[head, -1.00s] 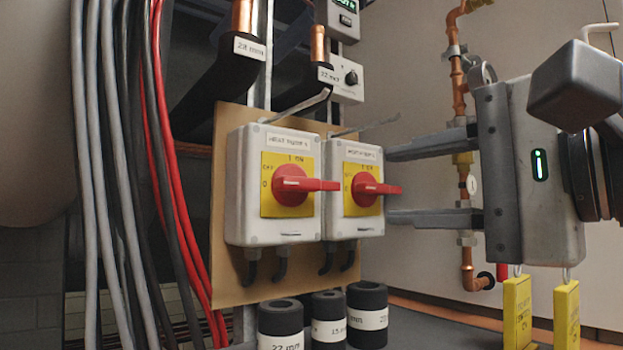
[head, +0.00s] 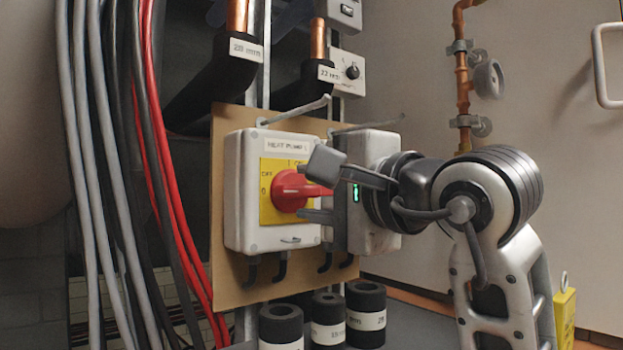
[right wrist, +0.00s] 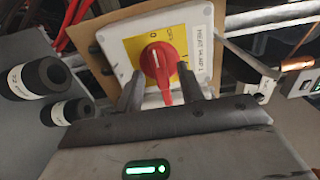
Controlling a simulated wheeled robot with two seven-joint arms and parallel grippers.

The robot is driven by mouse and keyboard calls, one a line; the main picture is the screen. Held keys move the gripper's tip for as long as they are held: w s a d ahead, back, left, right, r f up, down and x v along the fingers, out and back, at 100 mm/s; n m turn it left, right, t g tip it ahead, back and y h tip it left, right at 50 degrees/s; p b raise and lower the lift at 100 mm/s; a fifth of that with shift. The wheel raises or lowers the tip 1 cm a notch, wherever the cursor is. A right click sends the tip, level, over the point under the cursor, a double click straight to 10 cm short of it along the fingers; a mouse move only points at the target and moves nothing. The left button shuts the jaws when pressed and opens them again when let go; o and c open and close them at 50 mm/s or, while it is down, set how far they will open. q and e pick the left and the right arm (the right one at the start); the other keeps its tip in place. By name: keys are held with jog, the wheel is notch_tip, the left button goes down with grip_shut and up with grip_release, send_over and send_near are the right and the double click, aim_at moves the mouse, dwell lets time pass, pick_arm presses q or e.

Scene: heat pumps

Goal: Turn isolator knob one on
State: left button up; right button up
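Isolator one is a pale grey box (head: 240,215) labelled HEAT PUMP 1, with a yellow plate and a red knob (head: 288,190). The knob's handle points right in the head view, and its white mark faces the 0 OFF side in the right wrist view (right wrist: 157,60). My right gripper (head: 318,197) is at the handle, fingers open. In the right wrist view its fingertips (right wrist: 160,84) stand on either side of the red handle, with gaps visible. The upper finger is partly hidden in the head view. My left gripper is not in view.
The second isolator box is mostly hidden behind my right gripper. Thin metal rods (head: 295,110) stick out above the boxes. Black insulated pipe ends (head: 281,325) stand below. Grey and red cables (head: 160,150) hang at the left.

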jog(key=shift+w+a, duration=0.25)
jog(key=shift+w, duration=0.1)
grip_shut()
jog(key=shift+f, duration=0.1)
